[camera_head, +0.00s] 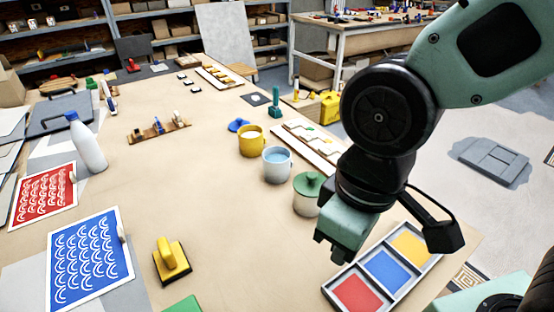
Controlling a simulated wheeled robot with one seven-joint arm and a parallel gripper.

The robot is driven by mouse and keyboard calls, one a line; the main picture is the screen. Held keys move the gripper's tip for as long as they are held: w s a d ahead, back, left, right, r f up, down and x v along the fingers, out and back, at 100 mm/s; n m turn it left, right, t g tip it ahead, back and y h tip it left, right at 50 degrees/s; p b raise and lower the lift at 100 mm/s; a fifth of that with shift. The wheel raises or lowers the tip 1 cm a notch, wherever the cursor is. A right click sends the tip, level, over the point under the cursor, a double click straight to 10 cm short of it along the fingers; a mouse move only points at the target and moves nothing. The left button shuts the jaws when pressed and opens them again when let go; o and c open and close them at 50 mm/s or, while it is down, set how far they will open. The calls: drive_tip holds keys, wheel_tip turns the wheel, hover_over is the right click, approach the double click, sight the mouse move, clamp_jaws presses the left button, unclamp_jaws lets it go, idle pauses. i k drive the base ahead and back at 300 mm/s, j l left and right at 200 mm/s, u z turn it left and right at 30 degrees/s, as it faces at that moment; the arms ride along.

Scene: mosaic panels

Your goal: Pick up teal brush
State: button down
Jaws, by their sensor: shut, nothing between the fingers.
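I see no thing that is clearly a teal brush. A teal upright piece (275,103) with a narrow handle and wider foot stands toward the far right side of the table; I cannot tell if it is the brush. My gripper (335,256) hangs over the right side of the table, near the green-lidded pot and the paint tray. It is shut, with nothing seen in it. It is well nearer to me than the teal piece. The arm hides part of the table's right side.
A yellow mug (252,140), a pale mug (277,165) and a green-lidded pot (309,197) stand in a row. A paint tray (337,281) lies below my gripper. A white bottle (86,143) and a yellow stamp (172,260) are left. The table's middle is clear.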

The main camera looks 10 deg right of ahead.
sight(275, 106)
drive_tip(key=k+l+z, duration=0.1)
drive_tip(key=z, duration=0.35)
drive_tip(key=k+l+z, duration=0.1)
drive_tip(key=l+z, duration=0.55)
drive_tip(key=z, duration=0.25)
drive_tip(key=l+z, duration=0.3)
drive_tip(key=z, duration=0.15)
drive_tip(key=i+l+z, duration=0.15)
drive_tip(key=z, duration=0.25)
drive_tip(key=i+l+z, duration=0.15)
drive_tip(key=z, duration=0.2)
drive_tip(key=i+l+u, duration=0.1)
drive_tip(key=i+u, duration=0.15)
drive_tip(key=i, duration=0.55)
drive_tip(key=i+j+u, duration=0.1)
drive_tip(key=i+u, duration=0.85)
drive_tip(key=i+l+u, duration=0.25)
drive_tip(key=u, duration=0.2)
drive_tip(key=i+j+u, duration=0.2)
drive_tip(key=i+u, duration=0.25)
drive_tip(key=i, duration=0.25)
drive_tip(key=i+u, duration=0.5)
drive_tip(key=i, duration=0.2)
drive_tip(key=i+l+u, duration=0.1)
drive_tip(key=i+u, duration=0.35)
drive_tip(key=i+l+u, duration=0.25)
drive_tip(key=i+u, duration=0.2)
drive_tip(key=i, duration=0.05)
